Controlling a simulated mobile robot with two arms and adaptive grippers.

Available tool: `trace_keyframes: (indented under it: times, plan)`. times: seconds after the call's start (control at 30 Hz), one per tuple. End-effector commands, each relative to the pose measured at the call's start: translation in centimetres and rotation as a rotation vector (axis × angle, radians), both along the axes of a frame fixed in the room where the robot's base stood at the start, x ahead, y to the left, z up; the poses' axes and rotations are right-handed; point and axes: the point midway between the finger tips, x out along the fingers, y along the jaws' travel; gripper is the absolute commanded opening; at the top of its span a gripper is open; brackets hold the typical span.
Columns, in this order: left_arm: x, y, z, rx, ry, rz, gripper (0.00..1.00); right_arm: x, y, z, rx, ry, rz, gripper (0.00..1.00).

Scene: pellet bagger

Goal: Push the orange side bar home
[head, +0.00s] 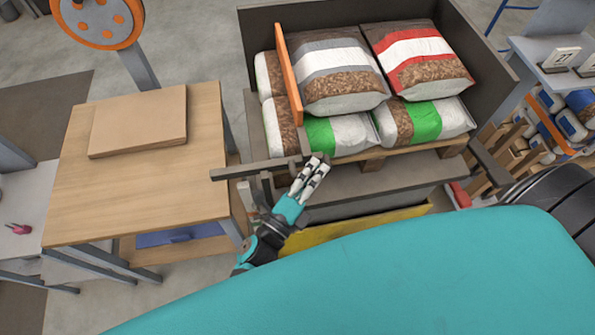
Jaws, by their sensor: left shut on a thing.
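The orange side bar (289,75) is a long thin bar along the left side of the stacked bags, running from the back to the front of the bagger's pallet bay. Its near end is close to a short dark post (304,142) on a dark crossbar (250,169). The fingers hide the exact contact. Whether the bar touches the bags along its whole length cannot be told. My right gripper is not in view.
Bags lie stacked on a wooden pallet (372,163), with dark walls (480,50) behind and right. A wooden table (130,195) with a flat cardboard piece (140,120) stands left. A yellow panel (345,228) is low in front. A shelf of bottles (565,120) stands right.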

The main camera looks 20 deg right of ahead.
Motion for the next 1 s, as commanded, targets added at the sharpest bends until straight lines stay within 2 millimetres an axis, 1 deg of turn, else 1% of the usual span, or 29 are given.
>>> trace_keyframes:
  times: [0.03, 0.37, 0.4, 0.57, 0.87, 1.0]
  plan:
    - [-0.3, -0.2, -0.6, 0.012, 0.004, -0.002, 0.00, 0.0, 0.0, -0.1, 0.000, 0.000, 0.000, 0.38]
    - [-0.4, -0.3, -0.6, 0.013, 0.005, -0.003, 0.00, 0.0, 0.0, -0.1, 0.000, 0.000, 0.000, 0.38]
    - [-0.4, -0.3, -0.6, 0.013, 0.005, -0.003, 0.17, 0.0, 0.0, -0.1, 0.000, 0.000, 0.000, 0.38]
    - [-0.3, -0.3, -0.5, 0.010, 0.004, -0.002, 0.38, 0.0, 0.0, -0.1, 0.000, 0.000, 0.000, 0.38]
    - [-0.2, -0.1, -0.3, 0.005, 0.003, -0.001, 0.38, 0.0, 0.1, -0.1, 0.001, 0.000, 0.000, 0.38]
    - [-1.0, 1.2, -0.5, 0.005, 0.003, -0.001, 0.38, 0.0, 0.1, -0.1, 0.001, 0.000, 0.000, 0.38]
